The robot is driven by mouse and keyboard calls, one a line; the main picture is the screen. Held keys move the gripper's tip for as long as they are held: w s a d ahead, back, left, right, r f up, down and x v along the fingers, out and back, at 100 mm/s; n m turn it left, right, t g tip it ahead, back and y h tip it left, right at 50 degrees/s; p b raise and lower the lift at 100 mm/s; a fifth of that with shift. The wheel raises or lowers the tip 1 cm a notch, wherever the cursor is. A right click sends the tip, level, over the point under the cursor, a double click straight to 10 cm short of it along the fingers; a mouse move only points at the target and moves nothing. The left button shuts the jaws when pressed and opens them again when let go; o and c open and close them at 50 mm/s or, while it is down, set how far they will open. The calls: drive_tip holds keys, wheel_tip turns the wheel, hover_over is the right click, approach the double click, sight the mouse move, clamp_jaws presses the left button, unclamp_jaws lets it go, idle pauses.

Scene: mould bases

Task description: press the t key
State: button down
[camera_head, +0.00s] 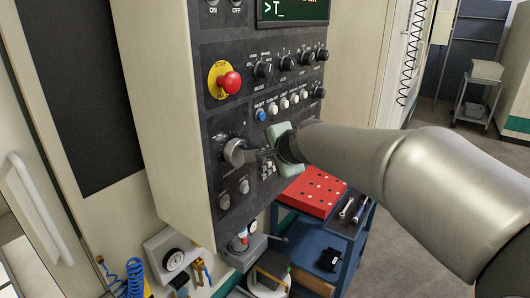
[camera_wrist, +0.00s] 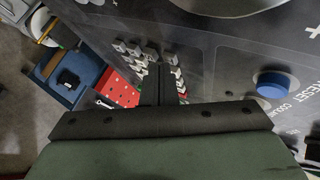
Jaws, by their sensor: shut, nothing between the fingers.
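The keypad (camera_head: 266,173) is a small cluster of light keys low on the dark control panel. In the wrist view its keys (camera_wrist: 134,52) show around the fingertips. The key letters are too small to read, so I cannot tell which is the t key. My gripper (camera_head: 250,155) is shut and empty, its fingers pointing at the panel by the keypad. In the wrist view the closed fingers of my gripper (camera_wrist: 160,78) hide part of the keys. I cannot tell whether the tips touch a key. The screen (camera_head: 292,10) reads ">T_".
A grey knob (camera_head: 236,152) sits just left of my fingers. A red emergency stop (camera_head: 230,82), black dials (camera_head: 287,63) and a blue button (camera_head: 260,116) lie above. A red perforated block (camera_head: 312,190) stands on a blue cart (camera_head: 338,233) below. Free floor lies right.

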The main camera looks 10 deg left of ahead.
drive_tip(key=shift+s+d+b, duration=0.4)
drive_tip(key=shift+d+b, duration=0.25)
drive_tip(key=shift+b, duration=0.1)
drive_tip(key=shift+s+d+b, duration=0.4)
drive_tip(key=shift+d+b, duration=0.3)
drive_tip(key=shift+d, duration=0.05)
drive_tip(key=shift+s+d+b, duration=0.4)
drive_tip(key=shift+d+b, duration=0.35)
drive_tip(key=shift+s+d+b, duration=0.4)
drive_tip(key=shift+d+b, duration=0.3)
drive_tip(key=shift+d, duration=0.05)
idle(0.5)
drive_tip(key=d+b, duration=0.1)
drive_tip(key=b, duration=0.3)
drive_tip(key=d+f+b, duration=0.1)
drive_tip(key=d+b, duration=0.1)
drive_tip(key=b, duration=0.2)
drive_tip(key=d+f+b, duration=0.1)
drive_tip(key=b, duration=0.3)
drive_tip(key=shift+w+d+f, duration=0.2)
drive_tip(key=shift+d, duration=0.05)
